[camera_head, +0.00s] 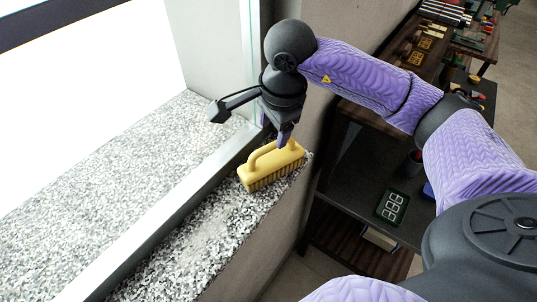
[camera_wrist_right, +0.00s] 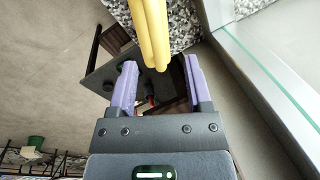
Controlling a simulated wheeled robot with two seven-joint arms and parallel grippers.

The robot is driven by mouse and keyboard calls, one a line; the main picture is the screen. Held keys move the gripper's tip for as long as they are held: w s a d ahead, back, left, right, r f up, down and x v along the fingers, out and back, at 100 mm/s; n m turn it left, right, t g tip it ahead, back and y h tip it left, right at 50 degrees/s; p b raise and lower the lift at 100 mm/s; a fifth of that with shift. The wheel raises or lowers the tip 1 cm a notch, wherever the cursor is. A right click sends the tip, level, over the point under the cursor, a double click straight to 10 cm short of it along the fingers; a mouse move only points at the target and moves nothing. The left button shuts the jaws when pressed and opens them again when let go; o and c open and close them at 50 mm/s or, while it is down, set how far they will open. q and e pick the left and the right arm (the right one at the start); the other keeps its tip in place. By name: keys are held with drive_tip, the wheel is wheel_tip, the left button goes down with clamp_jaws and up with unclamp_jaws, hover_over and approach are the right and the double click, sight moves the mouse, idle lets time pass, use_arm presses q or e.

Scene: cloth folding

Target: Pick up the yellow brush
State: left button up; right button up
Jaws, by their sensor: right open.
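The yellow brush (camera_head: 272,169) lies bristles down on the speckled ledge, with its arched handle on top. My right gripper (camera_head: 285,138) points down just above the far end of its handle. In the right wrist view the yellow handle (camera_wrist_right: 150,30) comes in from the top and reaches between the two purple fingertips of my right gripper (camera_wrist_right: 158,72). The gripper is open, with gaps visible on both sides of the handle. The brush's bristles are not clear in the wrist view. My left gripper is not in view.
The speckled ledge (camera_head: 190,252) is narrow and drops off on its right. A window frame with a glass edge (camera_head: 165,216) runs along its left. The near ledge is clear.

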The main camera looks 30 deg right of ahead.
sight(269, 146)
drive_tip(key=f, duration=0.2)
drive_tip(key=f+p, duration=0.1)
drive_tip(key=f, duration=0.1)
drive_tip(key=f+p, duration=0.1)
drive_tip(key=shift+w+a+f, duration=0.25)
drive_tip(key=shift+w+f, duration=0.1)
drive_tip(key=shift+f, duration=0.25)
drive_tip(key=shift+w, duration=0.1)
clamp_jaws()
idle(0.6)
